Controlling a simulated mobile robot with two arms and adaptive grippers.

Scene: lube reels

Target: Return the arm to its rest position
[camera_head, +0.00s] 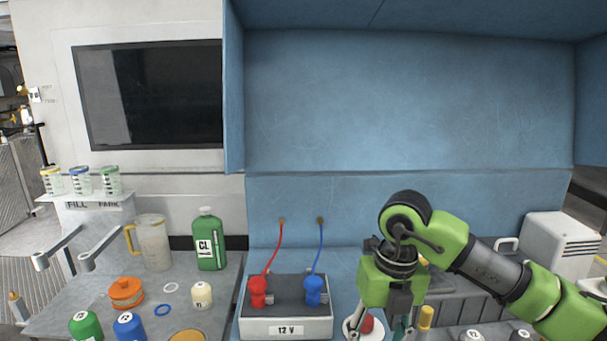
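My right arm comes in from the lower right, and its green wrist bends down over the bench. My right gripper (379,328) points down at the bottom edge of the view, right of the 12 V box. Its fingers look spread apart, with the tips partly cut off by the edge. A red rounded piece (367,323) on a white round base (351,329) shows by the left finger; I cannot tell whether they touch. My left gripper is not in view.
The 12 V box (287,328) carries a red plug (257,291) and a blue plug (314,290) with cables to the wall. A yellow-topped post (426,318) stands close right of my gripper. A green CL bottle (210,241), jug (152,244) and several caps crowd the left bench.

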